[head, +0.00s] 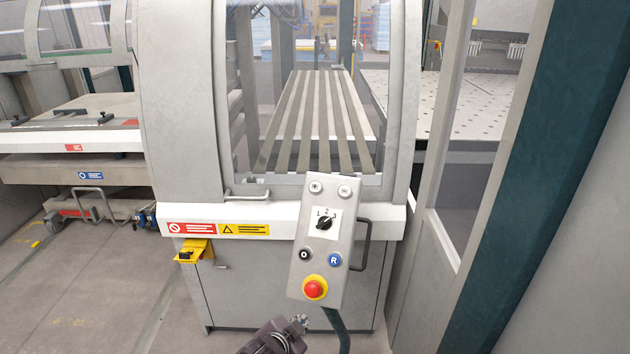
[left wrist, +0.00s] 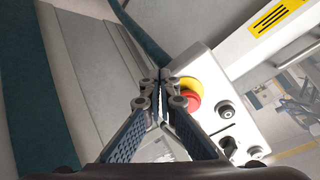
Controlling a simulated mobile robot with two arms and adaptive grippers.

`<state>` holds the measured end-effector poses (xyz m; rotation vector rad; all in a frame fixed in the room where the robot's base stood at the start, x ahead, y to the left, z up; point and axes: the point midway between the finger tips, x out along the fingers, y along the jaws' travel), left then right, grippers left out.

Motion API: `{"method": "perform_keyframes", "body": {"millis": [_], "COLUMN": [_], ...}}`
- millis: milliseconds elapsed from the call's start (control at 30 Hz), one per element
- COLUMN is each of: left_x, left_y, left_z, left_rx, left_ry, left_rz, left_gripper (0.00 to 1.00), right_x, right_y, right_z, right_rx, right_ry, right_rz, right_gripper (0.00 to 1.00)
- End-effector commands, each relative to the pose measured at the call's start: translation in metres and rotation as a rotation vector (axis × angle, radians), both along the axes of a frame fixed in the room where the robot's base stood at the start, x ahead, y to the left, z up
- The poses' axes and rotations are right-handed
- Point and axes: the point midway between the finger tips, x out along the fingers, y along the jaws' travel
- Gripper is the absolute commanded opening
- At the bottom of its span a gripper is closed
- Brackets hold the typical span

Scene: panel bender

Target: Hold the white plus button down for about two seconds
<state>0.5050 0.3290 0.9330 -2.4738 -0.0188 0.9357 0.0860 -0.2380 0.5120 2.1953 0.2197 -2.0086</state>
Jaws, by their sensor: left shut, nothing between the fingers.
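The control box (head: 318,264) has two white round buttons at its top: a left one (head: 315,187) and a right one (head: 345,191). Their marks are too small to tell surely which bears the plus. My left gripper (head: 300,321) is below the box at the bottom of the head view, clear of the white buttons. In the left wrist view its fingers (left wrist: 163,78) are shut and empty, with the red emergency stop (left wrist: 188,96) behind and to the right of the tips. My right gripper is in neither view.
Below the white buttons are a black selector knob (head: 324,223), a black O button (head: 304,254), a blue R button (head: 334,259) and the red emergency stop (head: 313,288). A dark handle (head: 367,244) sticks out on the right side. A cable hangs below the box.

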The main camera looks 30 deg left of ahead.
Motion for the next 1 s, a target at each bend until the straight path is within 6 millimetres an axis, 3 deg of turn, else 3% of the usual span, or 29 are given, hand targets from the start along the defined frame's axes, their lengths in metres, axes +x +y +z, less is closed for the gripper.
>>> {"method": "perform_keyframes", "body": {"millis": [33,100,300,533,700,1000], "left_x": [0.019,0.042,0.099,0.134,0.142,0.143], "left_y": [0.011,0.025,0.058,0.079,0.084,0.084], "left_z": [0.027,0.06,0.162,0.266,0.304,0.31], "left_rx": [0.039,0.093,0.26,0.436,0.505,0.514], "left_ry": [-0.063,-0.148,-0.389,-0.611,-0.686,-0.7], "left_rz": [-0.015,-0.039,-0.112,-0.189,-0.219,-0.224], "left_gripper": [0.0,0.0,0.0,0.0,0.0,0.0], "right_x": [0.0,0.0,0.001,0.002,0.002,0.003], "right_y": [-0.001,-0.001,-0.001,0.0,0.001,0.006], "right_z": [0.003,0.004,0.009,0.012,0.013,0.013], "right_rx": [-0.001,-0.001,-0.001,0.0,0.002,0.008], "right_ry": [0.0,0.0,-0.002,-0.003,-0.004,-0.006], "right_rz": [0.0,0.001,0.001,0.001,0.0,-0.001], "right_gripper": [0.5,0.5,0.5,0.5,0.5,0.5]}}
